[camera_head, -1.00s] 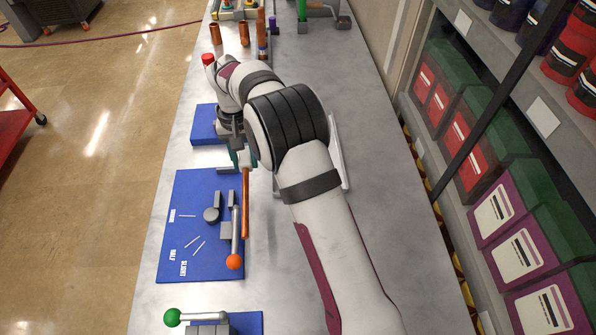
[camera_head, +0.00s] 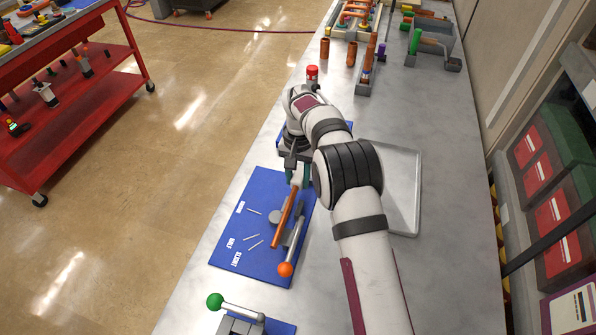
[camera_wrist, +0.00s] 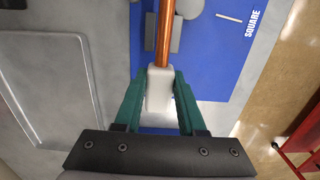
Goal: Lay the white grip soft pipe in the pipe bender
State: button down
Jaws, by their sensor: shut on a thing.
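The soft pipe is a copper-orange rod (camera_head: 286,220) with a white grip (camera_wrist: 159,88) at one end. My gripper (camera_wrist: 158,98) is shut on the white grip, its teal fingers on either side; it also shows in the head view (camera_head: 298,175). The rod points away from the gripper over the pipe bender's blue board (camera_head: 250,215). In the head view it passes close beside the round grey former (camera_head: 275,217) and left of the orange-balled lever (camera_head: 290,252). I cannot tell whether the rod touches the bender or hangs above it.
A green-balled lever tool (camera_head: 236,308) stands at the near end of the table. An empty grey tray (camera_head: 417,195) lies right of my arm. Copper pipes (camera_head: 338,51) and fittings stand at the far end. A red cart (camera_head: 100,95) is at the left, off the table.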

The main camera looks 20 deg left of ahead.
aim_at(298, 197)
jog(key=shift+f, duration=2.35)
jog(key=shift+c, duration=2.1)
grip_release()
notch_tip(298, 197, up, 16)
jog(key=shift+w, duration=0.35)
jog(key=shift+f, duration=0.15)
